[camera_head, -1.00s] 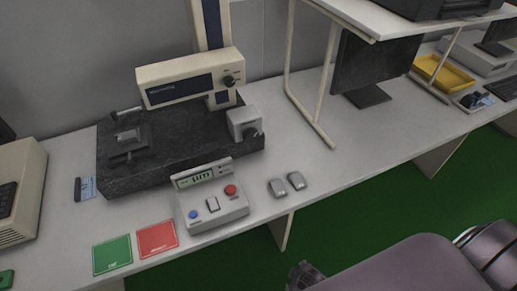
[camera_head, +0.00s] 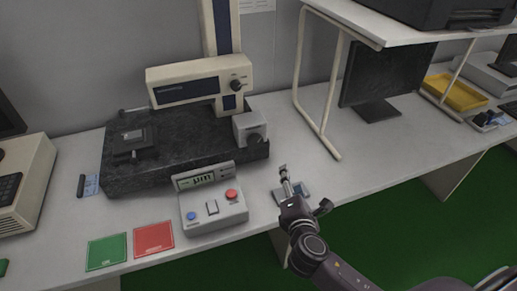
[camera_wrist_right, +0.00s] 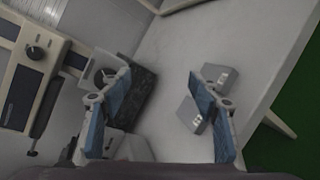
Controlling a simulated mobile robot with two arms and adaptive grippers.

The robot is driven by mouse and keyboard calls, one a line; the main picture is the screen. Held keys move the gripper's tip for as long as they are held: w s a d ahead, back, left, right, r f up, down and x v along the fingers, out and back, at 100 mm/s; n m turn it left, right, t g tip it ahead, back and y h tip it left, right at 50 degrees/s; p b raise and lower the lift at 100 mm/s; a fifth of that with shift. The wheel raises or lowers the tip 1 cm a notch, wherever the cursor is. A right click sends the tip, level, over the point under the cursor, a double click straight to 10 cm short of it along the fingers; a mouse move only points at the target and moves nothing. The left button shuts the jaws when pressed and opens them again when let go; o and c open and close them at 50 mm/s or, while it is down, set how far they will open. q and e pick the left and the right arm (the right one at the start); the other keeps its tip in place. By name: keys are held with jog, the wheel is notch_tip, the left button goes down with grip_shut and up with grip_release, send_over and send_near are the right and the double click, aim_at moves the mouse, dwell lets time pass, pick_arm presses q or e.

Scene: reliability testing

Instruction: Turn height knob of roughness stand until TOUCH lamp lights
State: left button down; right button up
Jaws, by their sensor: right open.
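The roughness stand has a black granite base (camera_head: 185,172), a blue and cream column (camera_head: 222,28) and a cream head unit (camera_head: 185,83). A dark round knob (camera_head: 236,86) sits on the head unit's right face; it also shows in the right wrist view (camera_wrist_right: 36,52). A grey box (camera_head: 249,128) with a second knob (camera_head: 253,139) stands on the base's right end. I cannot tell a TOUCH lamp by its label. My right gripper (camera_head: 284,173) is open and empty, right of the base, apart from both knobs; its fingers (camera_wrist_right: 158,76) are spread in the wrist view. My left gripper is not in view.
A grey control box (camera_head: 212,208) with a display and red and blue buttons stands before the base. Grey blocks (camera_wrist_right: 190,114) lie below my right gripper. Green (camera_head: 107,251) and red (camera_head: 153,239) cards lie front left. A white shelf frame (camera_head: 322,130) stands to the right.

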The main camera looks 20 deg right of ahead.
aim_at(256, 144)
jog(key=w+a+r+n+t+y, duration=0.1)
jog(key=w+a+n, duration=0.1)
jog(key=w+n, duration=0.2)
jog(key=w+a+r+n+t+y, duration=0.1)
jog(key=w+a+n+y, duration=0.1)
jog(key=w+n, duration=0.3)
jog(key=w+a+r+n+t+y, duration=0.1)
jog(key=w+a+n, duration=0.1)
jog(key=w+n, duration=0.2)
jog(key=shift+w+n+t+y, duration=0.3)
jog(key=shift+w+n+y, duration=0.1)
jog(key=shift+n, duration=0.1)
jog(key=c, duration=1.2)
jog(key=shift+o, duration=0.2)
